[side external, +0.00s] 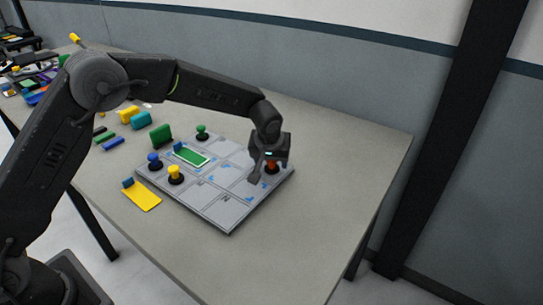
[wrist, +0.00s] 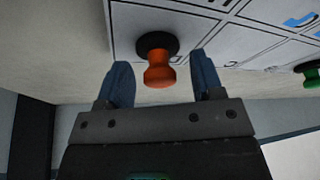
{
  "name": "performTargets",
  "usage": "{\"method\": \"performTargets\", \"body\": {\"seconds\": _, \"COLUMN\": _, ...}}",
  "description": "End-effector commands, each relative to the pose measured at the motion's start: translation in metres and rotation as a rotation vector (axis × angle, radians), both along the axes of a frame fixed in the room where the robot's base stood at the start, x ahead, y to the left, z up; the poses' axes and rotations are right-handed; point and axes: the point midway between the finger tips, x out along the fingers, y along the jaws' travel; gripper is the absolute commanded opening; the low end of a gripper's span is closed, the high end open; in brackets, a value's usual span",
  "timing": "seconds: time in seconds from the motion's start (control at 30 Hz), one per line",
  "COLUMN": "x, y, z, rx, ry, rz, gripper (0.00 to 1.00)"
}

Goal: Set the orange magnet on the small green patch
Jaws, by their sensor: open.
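The orange magnet (wrist: 160,73), a knob on a black round base, stands on the grey gridded board near its right corner. In the side view the orange magnet (side external: 271,165) is partly hidden by my gripper. My gripper (wrist: 163,82) is open, with one blue-grey finger on each side of the knob and apart from it. In the side view my gripper (side external: 268,170) is over that corner of the board. The small green patch (side external: 192,156) lies on the board's far left part, with a white edge and a small blue block at its corner.
The board (side external: 222,211) also bears a green magnet (side external: 202,132), a blue magnet (side external: 153,161) and a yellow magnet (side external: 175,175). A yellow card (side external: 142,197) lies at its left edge. Several coloured blocks stand to the left. The table (side external: 335,165) is clear on the right.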

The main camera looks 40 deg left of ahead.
Motion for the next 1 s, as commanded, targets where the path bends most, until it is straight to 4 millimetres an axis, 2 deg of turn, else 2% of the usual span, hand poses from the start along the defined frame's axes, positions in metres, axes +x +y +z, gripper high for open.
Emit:
{"method": "performTargets", "body": {"seconds": 0.13, "x": 0.0001, "y": 0.0, "z": 0.0003, "rx": 0.0, "ry": 0.0, "rz": 0.0, "gripper": 0.61}}
{"method": "performTargets", "body": {"seconds": 0.6, "x": -0.0001, "y": 0.0, "z": 0.0005, "rx": 0.0, "ry": 0.0, "rz": 0.0, "gripper": 0.17}}
{"method": "performTargets", "body": {"seconds": 0.63, "x": 0.0001, "y": -0.0001, "z": 0.0008, "rx": 0.0, "ry": -0.001, "rz": 0.0, "gripper": 0.39}}
{"method": "performTargets", "body": {"seconds": 1.0, "x": 0.0, "y": -0.0002, "z": 0.0004, "rx": 0.0, "ry": -0.001, "rz": 0.0, "gripper": 0.03}}
